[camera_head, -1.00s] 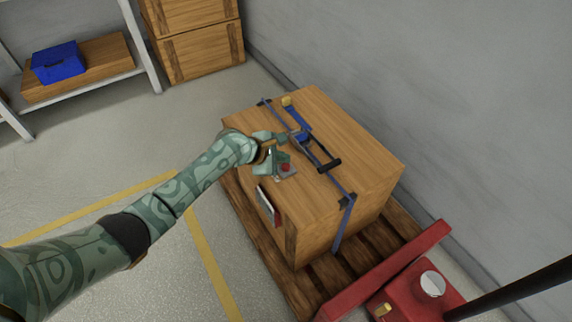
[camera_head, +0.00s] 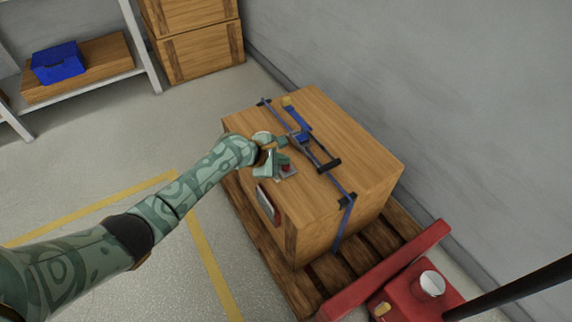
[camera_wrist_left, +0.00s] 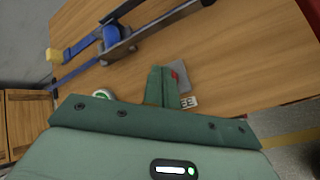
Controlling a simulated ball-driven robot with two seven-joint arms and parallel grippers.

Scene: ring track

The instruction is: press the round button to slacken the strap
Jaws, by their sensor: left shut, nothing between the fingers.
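A red round button (camera_head: 286,168) sits on a small grey plate (camera_head: 293,174) on top of the wooden crate (camera_head: 355,145). My left gripper (camera_head: 284,161) is shut and empty, with its fingertips at the button and partly covering it. In the left wrist view the shut fingers (camera_wrist_left: 163,84) lie beside the red button (camera_wrist_left: 175,77), which is mostly hidden; I cannot tell whether they touch it. A blue strap (camera_head: 338,185) runs over the crate through a dark ratchet with a handle (camera_head: 318,157). My right gripper is not in view.
The crate stands on a wooden pallet (camera_head: 255,228), with a red pallet truck (camera_head: 405,300) at the lower right. A grey wall (camera_head: 430,90) runs behind. A shelf with a blue box (camera_head: 58,63) and stacked crates (camera_head: 200,55) stand at the back left. Open floor lies left.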

